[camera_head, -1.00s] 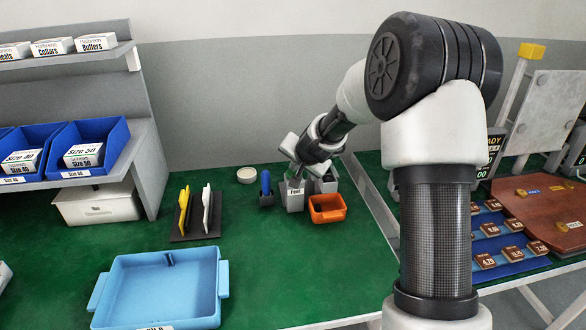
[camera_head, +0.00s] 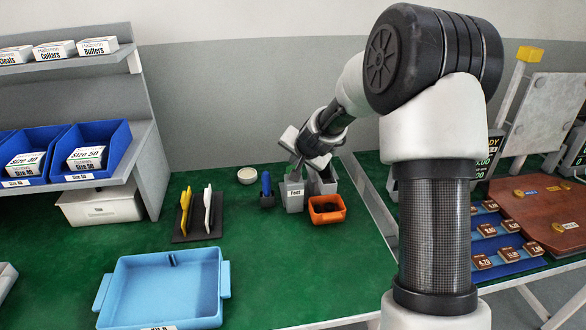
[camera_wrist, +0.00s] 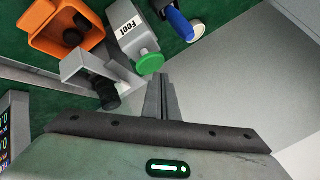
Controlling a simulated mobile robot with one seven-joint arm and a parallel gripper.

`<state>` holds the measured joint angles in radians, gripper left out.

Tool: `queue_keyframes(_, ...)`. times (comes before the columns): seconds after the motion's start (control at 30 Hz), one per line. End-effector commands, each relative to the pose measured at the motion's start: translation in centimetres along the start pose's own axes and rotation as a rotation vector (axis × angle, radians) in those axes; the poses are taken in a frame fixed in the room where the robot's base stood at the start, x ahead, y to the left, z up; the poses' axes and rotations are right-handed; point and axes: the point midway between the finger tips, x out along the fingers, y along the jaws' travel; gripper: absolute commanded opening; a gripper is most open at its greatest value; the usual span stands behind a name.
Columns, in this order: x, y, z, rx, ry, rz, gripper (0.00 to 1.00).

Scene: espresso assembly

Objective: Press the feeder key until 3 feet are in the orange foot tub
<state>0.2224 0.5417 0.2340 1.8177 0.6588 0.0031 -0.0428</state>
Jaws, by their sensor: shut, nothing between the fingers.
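The grey feeder labelled "Feet" (camera_head: 292,196) stands on the green bench; it also shows in the wrist view (camera_wrist: 122,22). Its round green key (camera_wrist: 150,63) faces my gripper. My gripper (camera_wrist: 161,78) is shut and empty, its tips beside the key; I cannot tell whether they touch it. In the head view my gripper (camera_head: 298,168) is over the feeder and hides the key. The orange foot tub (camera_head: 343,213) is just right of the feeder. In the wrist view the tub (camera_wrist: 42,42) holds dark feet; two dark shapes (camera_wrist: 72,38) show, partly in shadow.
A grey chute with a black piece (camera_wrist: 108,94) stands beside the feeder in the wrist view. A blue-handled tool in a holder (camera_head: 266,186) is left of the feeder. A white round dish (camera_head: 247,175), a tool rack (camera_head: 197,238) and a blue tray (camera_head: 104,292) lie further left.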

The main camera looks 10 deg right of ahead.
Motion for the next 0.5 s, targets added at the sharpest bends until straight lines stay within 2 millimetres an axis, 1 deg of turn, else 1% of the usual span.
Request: queue_keyframes(0.5, -3.5, -2.5, -2.5, -0.001, 0.002, -0.001, 0.0)
